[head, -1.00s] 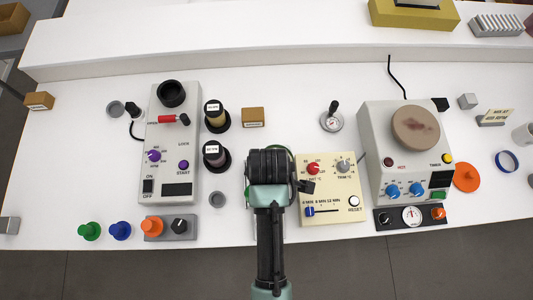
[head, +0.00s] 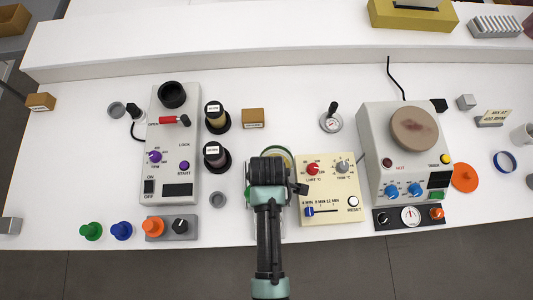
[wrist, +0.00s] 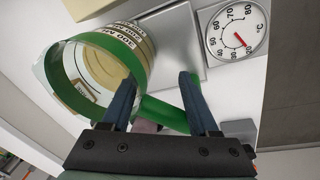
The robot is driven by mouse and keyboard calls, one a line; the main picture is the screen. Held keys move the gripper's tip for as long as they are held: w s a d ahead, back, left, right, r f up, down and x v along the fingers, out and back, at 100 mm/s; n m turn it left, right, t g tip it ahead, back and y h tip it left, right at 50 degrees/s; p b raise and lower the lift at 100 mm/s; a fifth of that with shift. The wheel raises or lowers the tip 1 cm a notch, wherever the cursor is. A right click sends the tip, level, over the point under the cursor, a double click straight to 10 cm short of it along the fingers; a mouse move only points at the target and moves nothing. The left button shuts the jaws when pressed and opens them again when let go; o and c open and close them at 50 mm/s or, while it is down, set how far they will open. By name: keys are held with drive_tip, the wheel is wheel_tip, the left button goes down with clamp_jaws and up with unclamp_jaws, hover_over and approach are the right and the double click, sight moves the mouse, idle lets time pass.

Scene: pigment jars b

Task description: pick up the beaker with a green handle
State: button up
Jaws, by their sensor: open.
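The beaker (wrist: 112,62) is a clear vessel with a green band and printed volume marks, large at the left of the wrist view. Its green handle (wrist: 165,115) reaches down right from the band, and part of it lies between my fingers. In the head view only a green and clear edge of the beaker (head: 287,155) shows behind my gripper (head: 268,165), which hides the rest. In the wrist view my gripper (wrist: 160,95) is open, with one finger on each side of the handle. I cannot tell whether either finger touches it.
A cream control box (head: 330,212) stands close to the right of my gripper. A small grey cup (head: 217,199) and dark-based jars (head: 215,157) stand to the left. A round dial (wrist: 236,38) shows in the wrist view. White table is clear behind my gripper.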

clamp_jaws()
drive_tip(key=shift+w+d+r, duration=0.1)
drive_tip(key=shift+w+r, duration=0.05)
idle(0.9)
